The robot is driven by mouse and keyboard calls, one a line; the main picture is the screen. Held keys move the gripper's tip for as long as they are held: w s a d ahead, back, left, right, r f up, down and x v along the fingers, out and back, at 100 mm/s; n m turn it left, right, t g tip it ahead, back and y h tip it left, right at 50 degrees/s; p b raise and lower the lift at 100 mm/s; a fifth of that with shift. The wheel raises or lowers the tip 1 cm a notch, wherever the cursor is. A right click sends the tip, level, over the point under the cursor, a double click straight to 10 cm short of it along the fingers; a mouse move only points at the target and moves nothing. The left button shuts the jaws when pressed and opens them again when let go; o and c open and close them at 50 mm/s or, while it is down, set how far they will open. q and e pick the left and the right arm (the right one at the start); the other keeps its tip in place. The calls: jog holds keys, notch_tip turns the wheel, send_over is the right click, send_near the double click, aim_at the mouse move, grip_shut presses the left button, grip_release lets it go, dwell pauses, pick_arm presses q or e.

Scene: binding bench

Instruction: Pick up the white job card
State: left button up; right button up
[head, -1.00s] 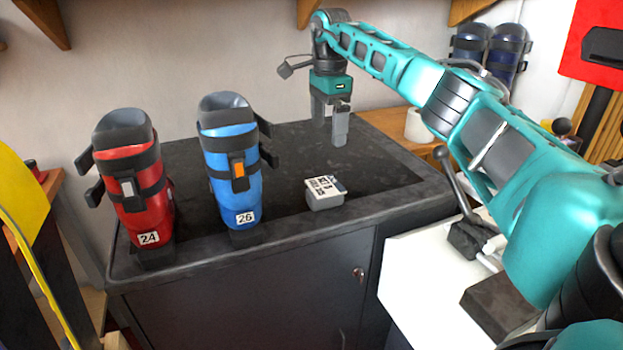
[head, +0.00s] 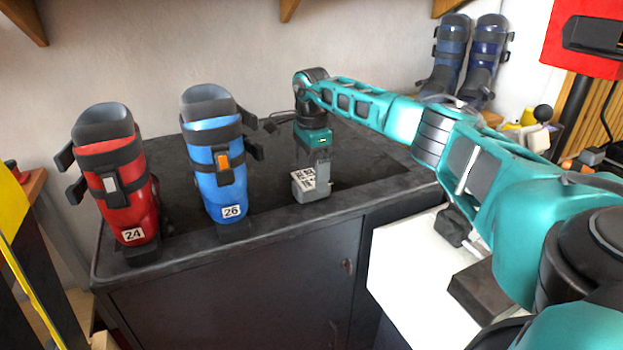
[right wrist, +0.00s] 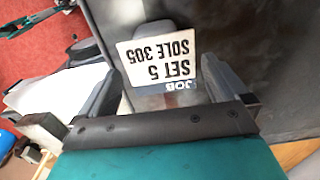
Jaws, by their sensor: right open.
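The white job card (head: 305,181) stands on a small grey holder on the dark bench top (head: 270,225), right of the blue boot. In the right wrist view the card (right wrist: 160,52) reads "SET 5 SOLE 305" upside down, above a blue strip marked "JOB". My right gripper (head: 314,178) points down at the card and holder. In the right wrist view its open fingers (right wrist: 165,95) lie on either side of the holder below the card. I cannot tell whether they touch it. My left gripper is not in view.
A red boot (head: 118,195) marked 24 and a blue boot (head: 215,175) marked 26 stand on the bench to the left of the card. Two dark blue boots (head: 470,60) stand at the back right. The bench is clear behind the card.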

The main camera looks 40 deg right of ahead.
jog(key=shift+f, duration=0.1)
dwell(0.4)
jog(key=shift+f, duration=0.2)
dwell(0.3)
jog(key=c, duration=1.1)
jog(key=shift+r, duration=0.1)
